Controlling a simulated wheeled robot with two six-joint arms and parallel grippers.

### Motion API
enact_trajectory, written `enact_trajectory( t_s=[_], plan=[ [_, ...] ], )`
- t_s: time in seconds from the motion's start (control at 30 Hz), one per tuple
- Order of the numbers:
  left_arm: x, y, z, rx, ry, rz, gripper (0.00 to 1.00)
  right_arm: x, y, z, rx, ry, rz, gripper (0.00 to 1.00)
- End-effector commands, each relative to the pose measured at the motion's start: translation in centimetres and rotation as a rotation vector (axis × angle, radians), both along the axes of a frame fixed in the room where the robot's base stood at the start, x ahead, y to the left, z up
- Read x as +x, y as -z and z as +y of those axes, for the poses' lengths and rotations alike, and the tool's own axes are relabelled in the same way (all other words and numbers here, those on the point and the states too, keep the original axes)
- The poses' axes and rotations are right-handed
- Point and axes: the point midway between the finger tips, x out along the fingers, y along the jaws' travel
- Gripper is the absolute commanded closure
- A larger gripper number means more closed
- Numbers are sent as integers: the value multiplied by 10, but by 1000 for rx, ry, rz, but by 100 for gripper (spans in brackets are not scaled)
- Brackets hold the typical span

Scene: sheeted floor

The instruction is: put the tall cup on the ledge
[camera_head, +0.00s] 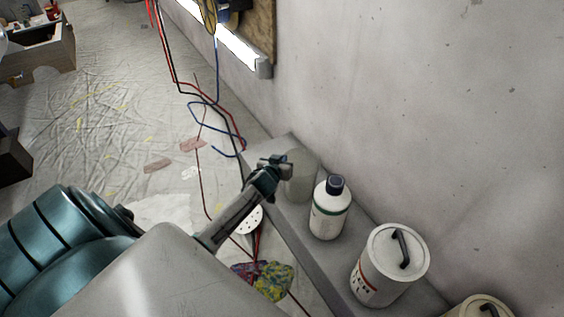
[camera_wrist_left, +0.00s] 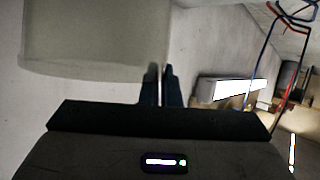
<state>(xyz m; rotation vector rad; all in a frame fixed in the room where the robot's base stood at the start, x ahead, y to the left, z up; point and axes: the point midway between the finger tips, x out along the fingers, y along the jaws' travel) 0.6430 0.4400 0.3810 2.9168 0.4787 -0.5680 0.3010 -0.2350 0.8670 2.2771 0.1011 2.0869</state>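The tall cup (camera_head: 301,182) is grey and translucent, and looks upright at the far end of the grey ledge (camera_head: 297,225) along the wall. I cannot tell whether its base touches the ledge. My left gripper (camera_head: 284,163) is at the cup's upper left rim. In the left wrist view the cup (camera_wrist_left: 90,35) fills the upper left, and the fingers (camera_wrist_left: 160,72) are nearly together at its edge, apparently with its thin wall between them. My right gripper is not in view.
A white bottle with a dark cap (camera_head: 330,210) stands on the ledge close to the cup. A lidded white canister (camera_head: 388,265) and another lidded container (camera_head: 482,306) stand nearer. Red and blue cables (camera_head: 208,112) hang left of the ledge. A colourful cloth (camera_head: 268,280) lies below.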

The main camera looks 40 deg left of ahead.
Motion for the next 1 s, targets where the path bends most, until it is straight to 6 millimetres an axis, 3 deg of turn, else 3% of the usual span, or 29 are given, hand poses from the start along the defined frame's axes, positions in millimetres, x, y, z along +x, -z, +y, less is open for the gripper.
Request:
enact_trajectory(
  t_s=[0.23, 0.3, 0.37, 0.7, 1.0],
  plan=[
    [0, 3, 0, 0, 0, 0, 100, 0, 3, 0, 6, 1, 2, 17],
    [0, 2, 0, 0, 0, 0, 84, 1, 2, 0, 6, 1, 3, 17],
    [0, 2, 0, 0, 0, 1, 76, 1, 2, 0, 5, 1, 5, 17],
    [0, -3, 0, 0, 0, 0, 76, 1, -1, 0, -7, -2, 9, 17],
    [-50, -24, -16, 1, 2, 2, 76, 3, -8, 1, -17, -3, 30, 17]
  ],
)
